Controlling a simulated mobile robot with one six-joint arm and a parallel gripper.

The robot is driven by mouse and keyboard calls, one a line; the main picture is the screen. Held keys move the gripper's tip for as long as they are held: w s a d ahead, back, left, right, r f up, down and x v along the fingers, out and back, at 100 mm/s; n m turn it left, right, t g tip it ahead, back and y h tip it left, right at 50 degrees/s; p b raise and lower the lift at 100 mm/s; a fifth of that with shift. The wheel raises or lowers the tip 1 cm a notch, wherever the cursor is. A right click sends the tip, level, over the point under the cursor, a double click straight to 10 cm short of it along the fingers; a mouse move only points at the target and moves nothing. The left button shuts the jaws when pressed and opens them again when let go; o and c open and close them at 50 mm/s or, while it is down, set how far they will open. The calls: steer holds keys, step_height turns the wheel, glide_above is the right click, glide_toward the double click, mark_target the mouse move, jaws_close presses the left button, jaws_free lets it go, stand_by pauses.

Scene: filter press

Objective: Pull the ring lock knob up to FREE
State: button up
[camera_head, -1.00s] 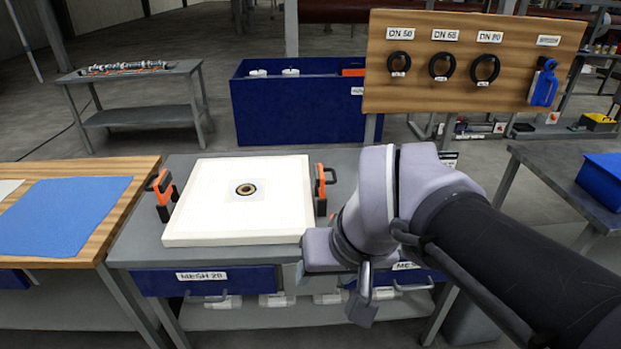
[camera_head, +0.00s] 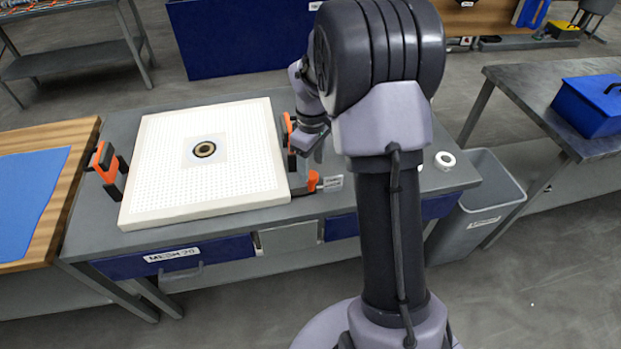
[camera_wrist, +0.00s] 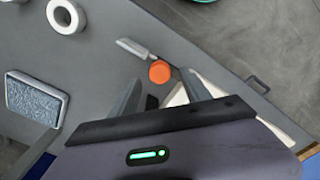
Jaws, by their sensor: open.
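The orange ring lock knob (camera_head: 313,181) stands at the right edge of the white filter plate (camera_head: 160,200), beside a small label (camera_head: 333,183). In the wrist view the knob (camera_wrist: 160,71) appears as a round orange top, with a pale label strip (camera_wrist: 132,47) next to it. My gripper (camera_wrist: 160,80) is open, and its two fingers lie on either side of the knob in the picture. I see no contact, and the height gap cannot be told. In the head view my gripper (camera_head: 314,146) is just behind the knob, partly hidden by my own arm.
Orange-and-black clamps (camera_head: 107,168) flank the plate. A white roll (camera_head: 445,161) lies on the table's right; it also shows in the wrist view (camera_wrist: 66,16). A framed grey-blue pad (camera_wrist: 37,98) lies at the wrist view's left. A grey bin (camera_head: 485,195) stands right of the table.

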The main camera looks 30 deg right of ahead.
mark_target(311, 175)
step_height(311, 175, down, 4)
steer(key=shift+r+b, duration=0.15)
steer(key=shift+b, duration=0.35)
jaws_close()
steer(key=shift+r, duration=0.1)
stand_by(1.0)
